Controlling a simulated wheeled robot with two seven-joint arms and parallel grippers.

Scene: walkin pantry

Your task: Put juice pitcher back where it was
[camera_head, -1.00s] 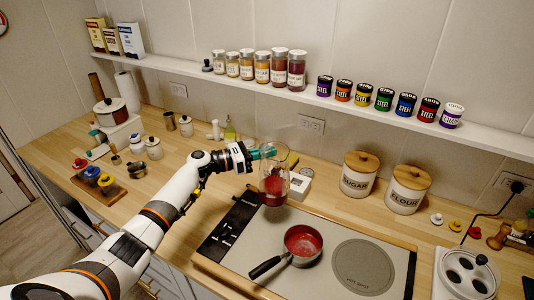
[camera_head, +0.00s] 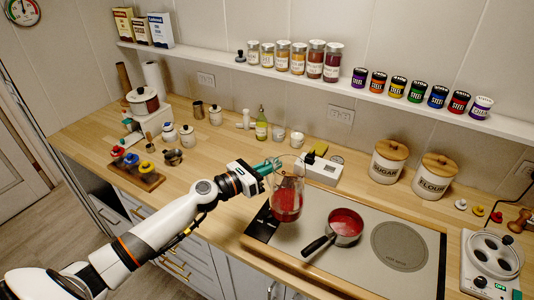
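The clear juice pitcher (camera_head: 287,198) with red juice in it is near the middle of the head view. My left gripper (camera_head: 270,167) comes in from the left and is shut on its upper side. The pitcher looks upright and overlaps the left part of the cooktop (camera_head: 315,207); I cannot tell how high its base is above it. A dark-handled saucepan (camera_head: 346,226) with red contents sits on the cooktop, just right of the pitcher. My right gripper is not in view.
Behind the pitcher stand a white device (camera_head: 324,171) and a small jar (camera_head: 297,140). Sugar (camera_head: 388,163) and flour (camera_head: 434,178) canisters stand at the back right. A rack with colored knobs (camera_head: 138,177) is at the left. Wooden counter (camera_head: 225,150) left of the pitcher is clear.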

